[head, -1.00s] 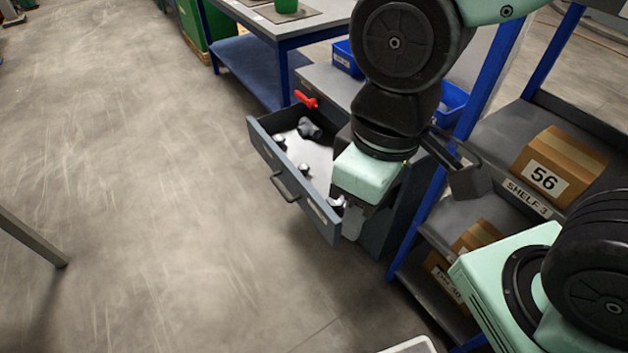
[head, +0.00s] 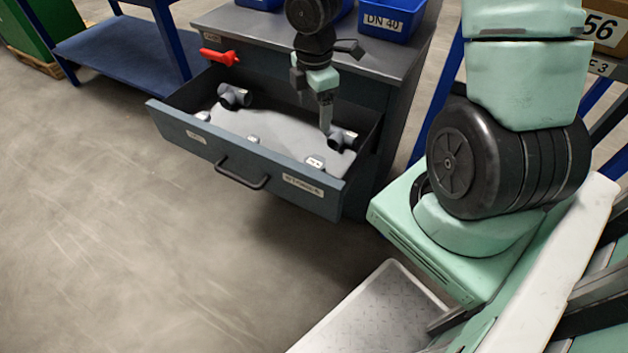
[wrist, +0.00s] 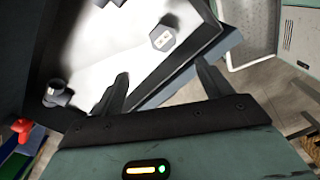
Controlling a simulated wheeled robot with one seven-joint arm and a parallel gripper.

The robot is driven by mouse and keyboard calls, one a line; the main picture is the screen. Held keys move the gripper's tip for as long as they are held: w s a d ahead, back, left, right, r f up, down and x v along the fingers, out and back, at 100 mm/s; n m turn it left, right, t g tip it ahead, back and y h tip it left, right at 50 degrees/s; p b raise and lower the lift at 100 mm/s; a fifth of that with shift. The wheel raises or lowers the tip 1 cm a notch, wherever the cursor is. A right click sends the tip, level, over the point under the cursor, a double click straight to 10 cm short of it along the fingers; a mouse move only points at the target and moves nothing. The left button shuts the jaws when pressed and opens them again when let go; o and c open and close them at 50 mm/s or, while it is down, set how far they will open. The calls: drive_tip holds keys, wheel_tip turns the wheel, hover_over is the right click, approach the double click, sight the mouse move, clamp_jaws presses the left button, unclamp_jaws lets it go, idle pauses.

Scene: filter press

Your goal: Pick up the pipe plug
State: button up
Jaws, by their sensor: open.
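The open drawer (head: 275,178) holds several grey fittings on a pale floor. A small hexagonal piece that looks like the pipe plug (head: 315,162) lies near its front right corner. In the wrist view this plug (wrist: 163,38) lies beyond my fingertips, near the drawer's front wall. My gripper (head: 312,108) hangs above the drawer's right part, in front of the cabinet. In the wrist view my gripper (wrist: 163,82) has its fingers apart, with nothing between them. Other small pieces (head: 253,138) lie along the drawer front, too small to identify in the head view.
Grey tee-shaped fittings lie at the drawer's back left (head: 233,96) and right side (head: 341,139). A red handle-like object (head: 219,56) sits at the cabinet's left edge. Blue bins (head: 391,17) stand on top. The floor left of the drawer is clear.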

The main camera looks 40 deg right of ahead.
drive_tip(key=b, duration=0.7)
approach(315, 163)
drive_tip(key=f, duration=0.5)
drive_tip(key=shift+w+d+f, duration=0.1)
drive_tip(key=shift+w+d, duration=0.2)
drive_tip(key=shift+d, duration=0.05)
drive_tip(key=f+b, duration=0.2)
drive_tip(key=f, duration=0.1)
drive_tip(key=f+b, duration=0.2)
drive_tip(key=shift+s+a+f, duration=0.1)
drive_tip(key=shift+s+a, duration=0.15)
drive_tip(key=shift+a, duration=0.1)
drive_tip(key=c, duration=1.2)
